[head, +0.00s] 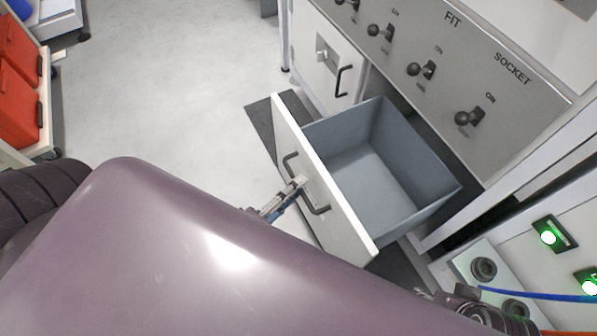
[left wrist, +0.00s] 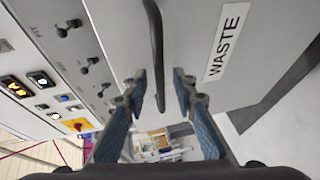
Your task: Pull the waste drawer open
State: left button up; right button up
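The waste drawer stands open, its white front (head: 345,215) pulled well out from the bench and its empty grey-blue inside showing. Its front also fills much of the left wrist view, with the label WASTE (left wrist: 227,42). The dark bar handle (head: 318,208) is on the front. My left gripper (head: 298,184) is at the handle in the head view. In the left wrist view my left gripper (left wrist: 160,85) has its fingers apart, with the handle (left wrist: 157,50) between them and a gap on each side. My purple body hides much of the arm. I cannot make out my right gripper.
A closed cabinet front (head: 325,65) with a handle is beside the drawer. A switch panel (head: 450,70) runs above it. A lit panel with sockets (head: 484,268) and a blue cable is at lower right. Red bins (head: 18,90) stand far left. The floor between is clear.

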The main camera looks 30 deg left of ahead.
pick_arm(q)
jog(key=v, duration=1)
jog(key=shift+s, duration=0.2)
